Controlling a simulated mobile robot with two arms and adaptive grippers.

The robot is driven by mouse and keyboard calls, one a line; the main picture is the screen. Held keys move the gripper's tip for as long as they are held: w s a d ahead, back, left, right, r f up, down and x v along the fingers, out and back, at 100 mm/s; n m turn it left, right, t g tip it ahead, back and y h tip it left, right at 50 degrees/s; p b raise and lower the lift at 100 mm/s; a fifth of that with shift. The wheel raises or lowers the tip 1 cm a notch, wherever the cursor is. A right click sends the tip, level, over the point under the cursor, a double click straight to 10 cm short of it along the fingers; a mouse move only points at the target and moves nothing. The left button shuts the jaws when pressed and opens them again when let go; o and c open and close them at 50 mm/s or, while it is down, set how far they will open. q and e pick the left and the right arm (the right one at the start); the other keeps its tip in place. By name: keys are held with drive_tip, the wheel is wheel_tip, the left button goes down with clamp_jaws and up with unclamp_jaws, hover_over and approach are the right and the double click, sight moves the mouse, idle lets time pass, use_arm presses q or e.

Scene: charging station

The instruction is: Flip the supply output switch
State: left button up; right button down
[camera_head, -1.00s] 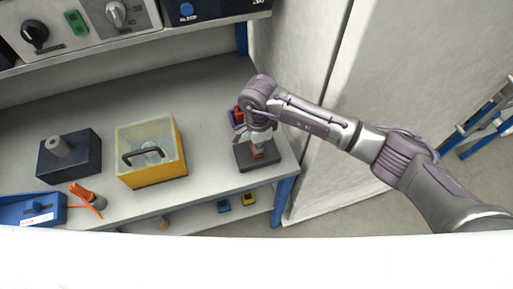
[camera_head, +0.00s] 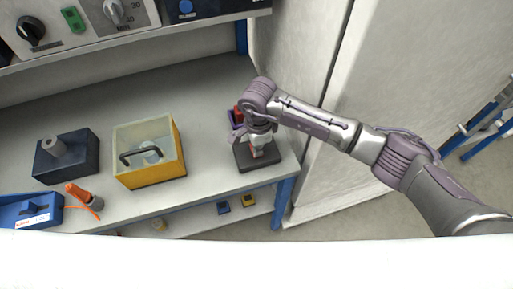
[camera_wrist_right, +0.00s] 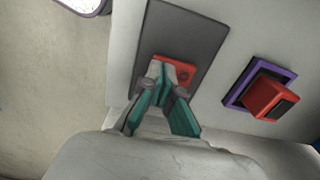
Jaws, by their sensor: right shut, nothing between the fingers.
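My right gripper (camera_head: 257,148) points down over a dark plate (camera_head: 262,164) near the right end of the bench. In the right wrist view the shut fingers (camera_wrist_right: 163,76) are at a red part (camera_wrist_right: 186,70) on that plate (camera_wrist_right: 190,32), partly covering it; whether they touch it I cannot tell. A red rocker-like block (camera_wrist_right: 267,97) in a purple frame sits beside the plate, apart from the fingers; the frame (camera_head: 235,118) is partly behind my wrist in the head view. No label shows which is the supply output switch. My left gripper is not in view.
A yellow box (camera_head: 158,175) with a clear top and black handle stands left of the plate. Further left are a dark block (camera_head: 82,163), an orange-handled item (camera_head: 78,192) and a blue unit (camera_head: 24,214). A control panel (camera_head: 90,28) overhangs the back. Bare bench (camera_head: 208,150) lies between.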

drive_tip(key=shift+f, duration=0.15)
drive_tip(key=shift+r+p, duration=1.65)
drive_tip(key=shift+r, duration=1.9)
